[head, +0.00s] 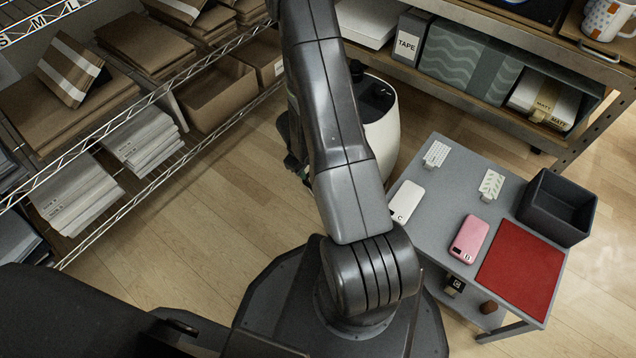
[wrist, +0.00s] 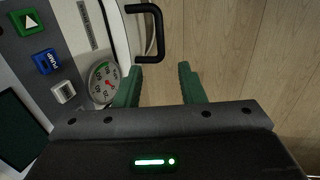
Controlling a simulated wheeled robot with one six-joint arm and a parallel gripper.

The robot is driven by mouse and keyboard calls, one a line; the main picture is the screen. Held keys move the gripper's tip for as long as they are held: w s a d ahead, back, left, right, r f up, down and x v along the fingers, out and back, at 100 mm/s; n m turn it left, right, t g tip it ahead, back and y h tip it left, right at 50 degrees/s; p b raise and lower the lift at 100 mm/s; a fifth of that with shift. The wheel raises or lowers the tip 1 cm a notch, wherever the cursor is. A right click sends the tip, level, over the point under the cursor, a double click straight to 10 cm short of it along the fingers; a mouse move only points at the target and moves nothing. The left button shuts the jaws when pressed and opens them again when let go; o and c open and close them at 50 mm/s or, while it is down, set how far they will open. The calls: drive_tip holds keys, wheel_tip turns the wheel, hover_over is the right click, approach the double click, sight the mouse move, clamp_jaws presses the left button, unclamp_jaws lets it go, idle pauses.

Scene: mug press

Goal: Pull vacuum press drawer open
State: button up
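The vacuum press (head: 385,135) is a white rounded machine with a dark top, partly hidden behind my arm in the head view. In the wrist view its white and grey body (wrist: 108,45) fills the left side. A black U-shaped drawer handle (wrist: 158,35) sticks out from it at the top. My gripper (wrist: 159,68) has two green fingers set apart with nothing between them. The handle's outer bar lies just beyond the fingertips, roughly in line with the gap. Contact cannot be seen. In the head view my gripper is mostly hidden by my arm.
The press panel has a round gauge (wrist: 103,83) and a blue PUMP button (wrist: 46,61). A grey table (head: 430,220) with phones, a red mat (head: 520,278) and a dark bin (head: 556,207) stands right. Wire shelves (head: 150,95) with boxes stand left. Wooden floor (head: 215,190) is clear between.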

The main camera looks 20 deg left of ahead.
drive_tip(key=f+b, duration=0.2)
drive_tip(key=f, duration=0.2)
drive_tip(key=w+f+b, duration=0.1)
drive_tip(key=f+b, duration=0.1)
drive_tip(key=f, duration=0.3)
drive_tip(key=w+d+f+b, duration=0.1)
drive_tip(key=f, duration=0.3)
drive_tip(key=shift+w+f+b, duration=0.15)
drive_tip(key=shift+w+b, duration=0.1)
drive_tip(key=shift+b, duration=0.15)
clamp_jaws()
